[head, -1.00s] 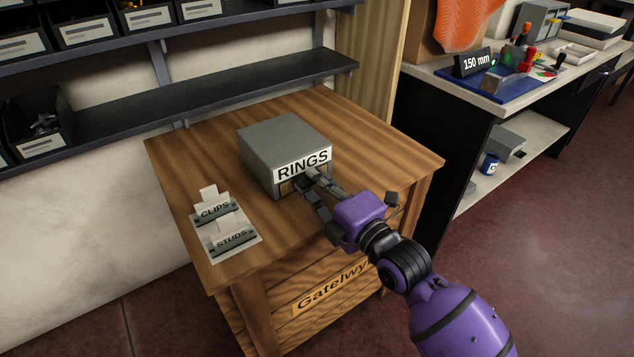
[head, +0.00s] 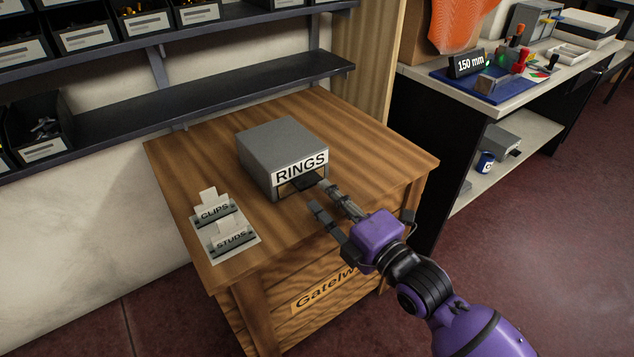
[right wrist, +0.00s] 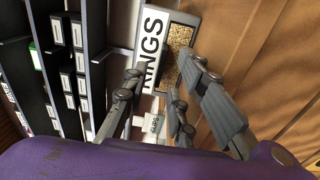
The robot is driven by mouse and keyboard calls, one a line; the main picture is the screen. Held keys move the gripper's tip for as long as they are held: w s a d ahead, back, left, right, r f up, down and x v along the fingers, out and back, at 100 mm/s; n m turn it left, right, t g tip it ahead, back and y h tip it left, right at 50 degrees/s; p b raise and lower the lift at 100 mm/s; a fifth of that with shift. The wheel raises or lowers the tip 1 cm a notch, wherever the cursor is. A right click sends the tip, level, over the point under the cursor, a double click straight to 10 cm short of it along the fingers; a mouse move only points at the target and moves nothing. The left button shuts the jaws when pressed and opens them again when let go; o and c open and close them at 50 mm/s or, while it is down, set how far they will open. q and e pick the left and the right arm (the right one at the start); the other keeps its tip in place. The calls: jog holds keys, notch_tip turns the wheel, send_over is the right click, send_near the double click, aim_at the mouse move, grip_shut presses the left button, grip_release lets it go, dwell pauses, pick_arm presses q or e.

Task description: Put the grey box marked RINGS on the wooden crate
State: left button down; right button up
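The grey box marked RINGS (head: 284,146) sits upright on the wooden crate (head: 381,148), towards the back of its top. In the right wrist view the label (right wrist: 151,47) is beside a front opening with grainy tan contents (right wrist: 180,40). My right gripper (head: 323,198) is open and empty, just in front of the box and apart from it. Its spread fingers (right wrist: 166,78) also show in the right wrist view. My left gripper is not in view.
A card with CLIPS and STUDS holders (head: 225,228) lies on the crate's left front. A dark shelf (head: 210,98) runs behind, with bins above. A bench with a blue mat (head: 492,85) stands at right. The crate's top right of the box is bare.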

jog(key=p+v, duration=0.1)
jog(key=v, duration=0.5)
jog(key=shift+s+d, duration=0.2)
jog(key=shift+s, duration=0.15)
jog(key=s+d+f+m+g+h, duration=0.25)
jog(key=s+f+m, duration=0.45)
jog(key=s+f, duration=0.35)
jog(key=s+d+f+m+g+h, duration=0.1)
jog(key=s+d+f+m+h, duration=0.3)
jog(key=s+f+m, duration=0.5)
jog(key=s+d+f+m+g+h, duration=0.1)
jog(key=s+d+f+m, duration=0.1)
jog(key=s, duration=0.7)
jog(key=s+d+f+m+g+h, duration=0.2)
jog(key=s+d+f+m, duration=0.1)
jog(key=s, duration=0.6)
jog(key=s+d+f+m+g+h, duration=0.1)
jog(key=s+d+f+m+g, duration=0.1)
jog(key=s, duration=0.8)
notch_tip(320, 180, down, 2)
jog(key=shift+d+f+m, duration=0.2)
jog(key=shift+d+m, duration=0.45)
jog(key=shift+m, duration=0.25)
